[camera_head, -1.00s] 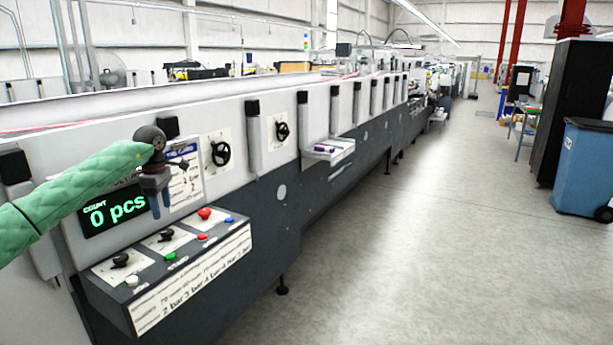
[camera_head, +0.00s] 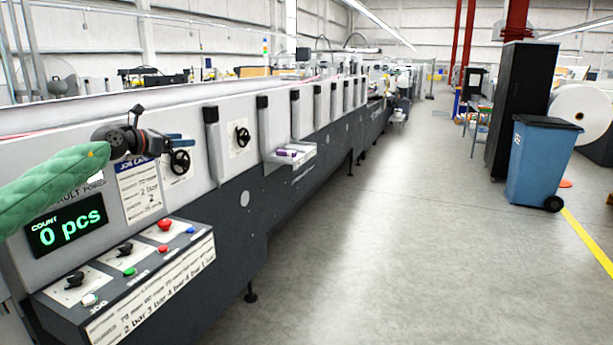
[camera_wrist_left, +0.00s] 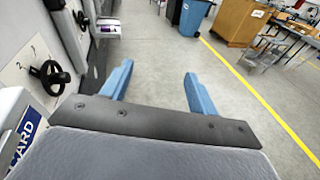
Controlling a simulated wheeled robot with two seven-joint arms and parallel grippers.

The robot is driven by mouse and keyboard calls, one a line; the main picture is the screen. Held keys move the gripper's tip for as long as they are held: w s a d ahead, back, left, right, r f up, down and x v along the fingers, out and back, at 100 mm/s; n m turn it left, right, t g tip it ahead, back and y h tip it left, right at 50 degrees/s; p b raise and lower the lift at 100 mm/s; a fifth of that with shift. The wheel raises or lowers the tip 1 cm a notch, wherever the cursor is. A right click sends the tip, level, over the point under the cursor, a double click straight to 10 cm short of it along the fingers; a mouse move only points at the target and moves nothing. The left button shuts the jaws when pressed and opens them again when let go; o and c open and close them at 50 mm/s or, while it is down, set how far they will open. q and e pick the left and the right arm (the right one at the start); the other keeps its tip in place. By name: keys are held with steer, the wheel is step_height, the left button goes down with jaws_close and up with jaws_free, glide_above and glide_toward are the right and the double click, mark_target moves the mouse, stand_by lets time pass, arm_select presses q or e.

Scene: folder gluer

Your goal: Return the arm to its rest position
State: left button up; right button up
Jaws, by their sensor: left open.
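My left arm, in a green padded sleeve, comes in from the left in the head view. Its gripper (camera_head: 178,142) points right, in front of the machine's light panel and above the control box (camera_head: 130,280). In the left wrist view the two blue fingers of the left gripper (camera_wrist_left: 155,88) are apart, with only floor seen between them. The gripper is empty. A black handwheel (camera_head: 180,162) shows just beside the gripper in the head view and at the left of the wrist view (camera_wrist_left: 50,78). My right gripper is not in view.
The folder gluer (camera_head: 285,200) runs away along the left. A count display (camera_head: 66,226) reads 0 pcs. A small tray (camera_head: 290,155) juts from the machine. A blue bin (camera_head: 540,165) and black cabinet (camera_head: 522,100) stand at right. The grey floor between is clear.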

arm_select(q)
steer(key=s+d+r+n+t+y, duration=0.25)
steer(key=r+n+t, duration=0.35)
steer(key=r+n, duration=0.3)
steer(key=s+d+r+n+t+y, duration=0.1)
steer(key=s+d+r+n+t, duration=0.25)
steer(key=r+n+t, duration=0.4)
steer(key=s+d+f+n+g+y, duration=0.3)
steer(key=s+f+n+g, duration=0.35)
steer(key=f, duration=0.85)
steer(key=s+d+f+n+g+y, duration=0.35)
steer(key=f+n, duration=0.55)
steer(key=f, duration=0.7)
steer(key=s+d+f+n+g+y, duration=0.2)
steer(key=s+f+n+g, duration=0.5)
steer(key=f, duration=0.8)
steer(key=s+d+f+n+g+h, duration=0.1)
steer(key=s+d+f+n+g, duration=0.1)
steer(key=s+f, duration=1.05)
steer(key=s+d+f+n+g+h, duration=0.1)
steer(key=s+d+f+g, duration=0.15)
steer(key=s+f, duration=1)
steer(key=s+d+f+g+h, duration=0.1)
steer(key=s+d+f+g, duration=0.1)
steer(key=s+f, duration=1.2)
steer(key=s+g, duration=0.1)
steer(key=s, duration=0.3)
steer(key=shift+s+d+f+n, duration=0.25)
steer(key=shift+f+n, duration=0.1)
steer(key=shift+n, duration=0.05)
